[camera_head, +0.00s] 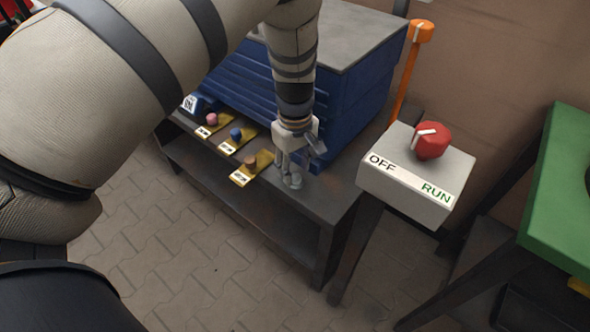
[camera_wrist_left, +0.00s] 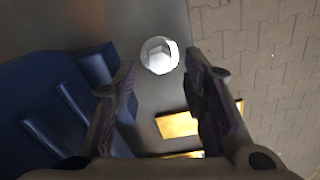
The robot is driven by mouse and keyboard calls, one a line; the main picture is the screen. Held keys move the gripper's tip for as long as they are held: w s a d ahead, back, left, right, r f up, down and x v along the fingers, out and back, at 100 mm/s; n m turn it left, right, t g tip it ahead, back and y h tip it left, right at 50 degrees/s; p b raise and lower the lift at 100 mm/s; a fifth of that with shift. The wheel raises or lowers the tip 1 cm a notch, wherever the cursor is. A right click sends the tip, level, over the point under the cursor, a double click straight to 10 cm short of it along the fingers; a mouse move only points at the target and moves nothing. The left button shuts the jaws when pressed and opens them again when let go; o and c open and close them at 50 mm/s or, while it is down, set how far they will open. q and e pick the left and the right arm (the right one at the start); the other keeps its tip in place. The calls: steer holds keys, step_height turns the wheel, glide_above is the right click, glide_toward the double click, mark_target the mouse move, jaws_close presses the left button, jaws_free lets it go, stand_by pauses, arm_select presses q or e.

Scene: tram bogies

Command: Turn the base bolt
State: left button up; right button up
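The base bolt (camera_wrist_left: 159,55) is a silver hex-headed bolt on the dark grey bench top. It shows between and just beyond my left fingertips in the left wrist view, with a visible gap to each finger. In the head view the bolt (camera_head: 293,182) is a small pale shape at the bench's front edge, partly covered by the fingers. My left gripper (camera_head: 290,164) points down right above it, open and empty. It also shows in the left wrist view (camera_wrist_left: 159,70), its two dark fingers apart. My right gripper is in neither view.
A grey switch box (camera_head: 415,180) with a red knob (camera_head: 432,141), marked OFF and RUN, stands to the right. A green panel (camera_head: 560,200) is at far right.

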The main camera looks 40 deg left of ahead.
mark_target(295, 175)
arm_select(q)
step_height(295, 175, up, 10)
steer(key=shift+r, duration=0.2)
